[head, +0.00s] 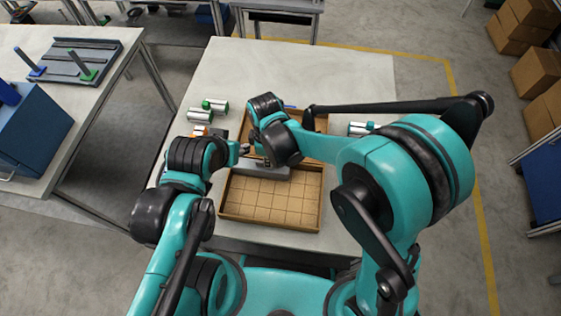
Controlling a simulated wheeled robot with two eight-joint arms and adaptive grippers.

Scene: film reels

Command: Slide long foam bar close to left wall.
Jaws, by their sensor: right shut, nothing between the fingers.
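A grey bar (277,174), which looks like the long foam bar, lies left to right along the far side of a brown tray (221,205) with a grid floor. My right gripper (265,161) is shut and empty, right at the bar's far edge. Whether it touches the bar is hard to tell. My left gripper (243,150) is close by on the left, small and partly hidden by its own wrist; its fingers are not clear. The bar's left end is near the tray's left wall, partly covered by my arms.
Another brown tray (322,122) stands behind, mostly covered by my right arm. Green-and-white cylinders (215,105) lie at the left, and more cylinders (362,128) lie at the right. The table's far part (300,65) is clear.

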